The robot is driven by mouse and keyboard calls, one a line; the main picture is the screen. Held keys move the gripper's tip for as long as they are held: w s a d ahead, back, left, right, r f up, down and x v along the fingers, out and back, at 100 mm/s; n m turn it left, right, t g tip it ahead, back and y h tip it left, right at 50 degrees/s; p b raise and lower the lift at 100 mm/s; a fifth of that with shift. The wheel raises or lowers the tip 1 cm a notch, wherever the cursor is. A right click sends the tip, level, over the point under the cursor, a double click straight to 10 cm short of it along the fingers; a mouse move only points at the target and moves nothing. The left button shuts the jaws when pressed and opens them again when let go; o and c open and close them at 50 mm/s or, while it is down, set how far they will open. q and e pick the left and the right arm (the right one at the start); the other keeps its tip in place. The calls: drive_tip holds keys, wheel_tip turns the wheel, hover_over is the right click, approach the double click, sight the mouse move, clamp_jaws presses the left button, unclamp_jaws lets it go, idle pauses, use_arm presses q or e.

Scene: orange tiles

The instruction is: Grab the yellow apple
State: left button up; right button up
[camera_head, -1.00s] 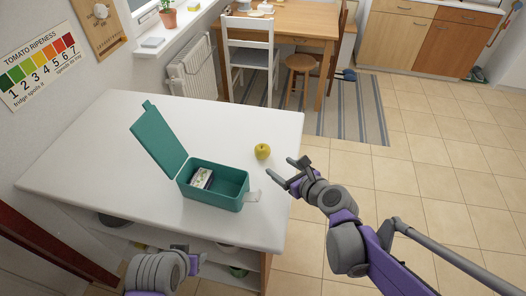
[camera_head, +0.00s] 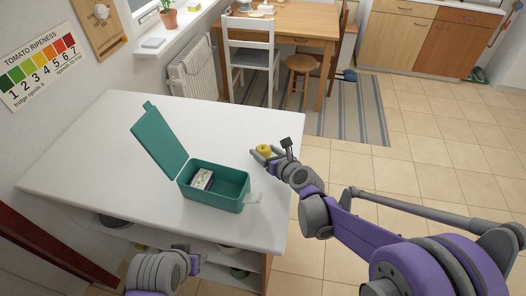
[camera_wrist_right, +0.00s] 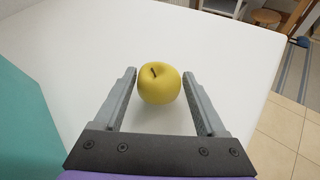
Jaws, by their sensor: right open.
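The yellow apple (camera_head: 264,151) stands on the white tabletop near its right edge. In the right wrist view the apple (camera_wrist_right: 159,82) sits between the two finger ends, with a gap on each side. My right gripper (camera_head: 265,154) is open around the apple, and its open fingers also show in the right wrist view (camera_wrist_right: 160,97). My left gripper (camera_head: 196,262) is low at the front of the table, and its finger state is unclear.
An open teal box (camera_head: 215,205) with a small patterned item (camera_head: 202,179) inside stands left of the right gripper; its lid (camera_head: 158,145) is raised. The white table (camera_head: 90,165) is otherwise clear. A white chair (camera_head: 249,60) stands behind.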

drive_tip(key=shift+w+a+f, duration=0.2)
drive_tip(key=shift+w, duration=0.2)
drive_tip(key=c, duration=1.1)
